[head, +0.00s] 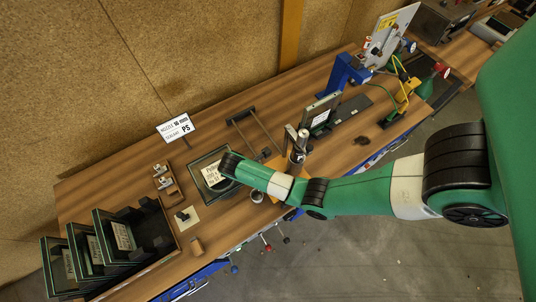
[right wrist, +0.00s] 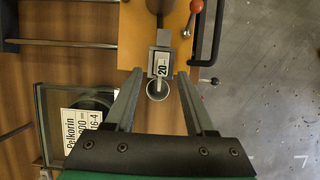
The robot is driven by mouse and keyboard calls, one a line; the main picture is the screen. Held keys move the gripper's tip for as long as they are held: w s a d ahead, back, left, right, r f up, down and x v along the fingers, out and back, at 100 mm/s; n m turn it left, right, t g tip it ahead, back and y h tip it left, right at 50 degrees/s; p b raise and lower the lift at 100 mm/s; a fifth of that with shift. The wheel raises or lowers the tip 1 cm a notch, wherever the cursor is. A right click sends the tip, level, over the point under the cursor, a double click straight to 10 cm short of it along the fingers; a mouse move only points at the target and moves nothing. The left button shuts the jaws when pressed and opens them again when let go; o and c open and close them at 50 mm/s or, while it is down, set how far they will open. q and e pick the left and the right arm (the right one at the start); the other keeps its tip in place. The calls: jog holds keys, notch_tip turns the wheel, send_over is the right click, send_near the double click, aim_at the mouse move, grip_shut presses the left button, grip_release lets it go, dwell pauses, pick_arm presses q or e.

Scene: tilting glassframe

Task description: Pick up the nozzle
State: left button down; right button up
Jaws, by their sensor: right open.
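A small grey nozzle-like part labelled 20 (right wrist: 161,64) shows in the right wrist view, with a round open ring at its lower end. It sits at the edge of an orange plate (right wrist: 135,32), below a dark cylinder. My right gripper (right wrist: 160,74) is open, one finger on each side of this part; I cannot tell whether they touch it. In the head view my right arm hides its own gripper and this part. Small labelled parts (head: 163,183) stand on a wooden rack at left; they are too small to identify. My left gripper is not in view.
A sign (head: 175,128) reading nozzle and sealant stands at the bench's back. A labelled glass frame (right wrist: 40,110) lies left of my right gripper. A red-knobbed lever (right wrist: 196,7) and black handle (right wrist: 216,40) are close on the right. Framed panes (head: 95,250) stand at bench left.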

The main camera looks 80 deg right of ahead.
jog(key=x, duration=0.5)
jog(key=shift+s+f, duration=0.1)
jog(key=shift+s, duration=0.15)
jog(key=shift+c, duration=0.3)
grip_shut()
